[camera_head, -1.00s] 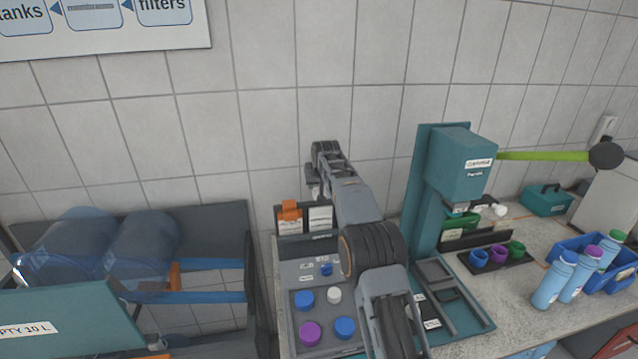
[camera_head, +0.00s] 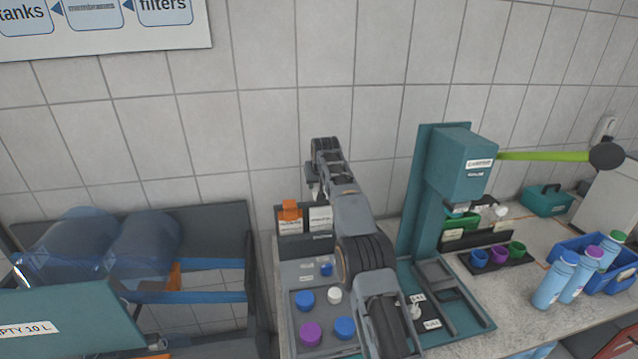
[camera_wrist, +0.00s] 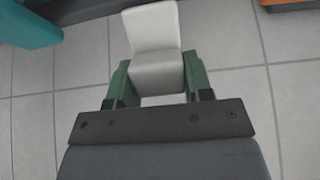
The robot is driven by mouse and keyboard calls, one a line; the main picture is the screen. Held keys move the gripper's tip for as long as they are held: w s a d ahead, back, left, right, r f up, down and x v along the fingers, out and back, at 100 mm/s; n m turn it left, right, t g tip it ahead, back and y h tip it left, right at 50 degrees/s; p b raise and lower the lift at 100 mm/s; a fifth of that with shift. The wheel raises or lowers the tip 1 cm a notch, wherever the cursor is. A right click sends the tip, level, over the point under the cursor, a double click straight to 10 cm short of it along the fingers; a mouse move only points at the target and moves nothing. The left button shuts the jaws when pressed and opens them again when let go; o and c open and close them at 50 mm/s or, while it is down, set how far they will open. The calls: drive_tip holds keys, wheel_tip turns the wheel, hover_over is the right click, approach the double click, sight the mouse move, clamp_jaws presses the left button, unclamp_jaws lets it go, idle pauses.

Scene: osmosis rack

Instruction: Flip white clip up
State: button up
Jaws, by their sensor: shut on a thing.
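In the wrist view, my gripper (camera_wrist: 158,82) has its two green fingers closed on the sides of a white clip (camera_wrist: 152,28). The clip shows an upper plate and a block-like lower part between the fingers. In the head view, my arm reaches toward the wall, just right of the card holder (camera_head: 292,247). The fingers and the white clip are hidden or too small to tell there. An orange clip (camera_head: 290,210) stands at the top of the left card (camera_head: 291,226), left of my arm.
A panel with blue, white and purple caps (camera_head: 310,334) lies below the holder. A teal press (camera_head: 465,155) with a green lever stands right of my arm. Bottles (camera_head: 555,280) and a blue crate (camera_head: 612,279) are far right. Clear blue tanks (camera_head: 140,245) lie left.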

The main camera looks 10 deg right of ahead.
drive_tip(key=o, duration=0.9)
drive_tip(key=b+v, duration=0.2)
drive_tip(key=v, duration=1.1)
drive_tip(key=shift+s+r, duration=0.2)
drive_tip(key=shift+r, duration=0.15)
